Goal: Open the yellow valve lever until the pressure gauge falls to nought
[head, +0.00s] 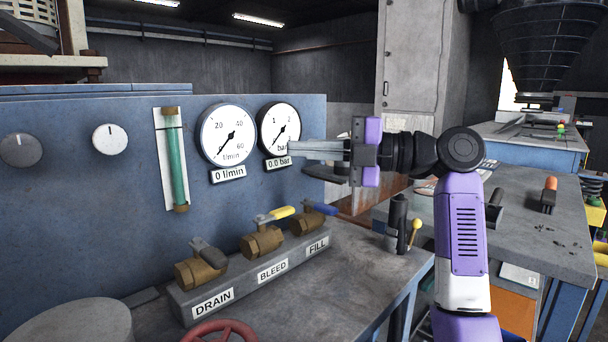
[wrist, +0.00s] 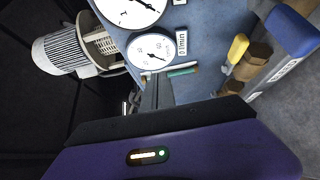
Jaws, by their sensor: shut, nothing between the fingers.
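The yellow valve lever (head: 275,214) sits on the brass BLEED valve (head: 262,242), the middle of three valves on a grey block; it points right and slightly up in the head view. It also shows in the wrist view (wrist: 237,47). The pressure gauge (head: 279,129) reads 0.0 bar on its label, with its needle pointing lower left. My gripper (head: 292,149) is shut and empty, held in the air in front of the panel, above and to the right of the yellow lever, apart from it. The gauge's right edge is close to the fingertips in the head view.
A grey-handled DRAIN valve (head: 200,270) and a blue-handled FILL valve (head: 308,222) flank the BLEED valve. A flow gauge (head: 228,135) reads 0 l/min. A red handwheel (head: 223,332) is at the front; a black post (head: 396,222) stands at the bench's right.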

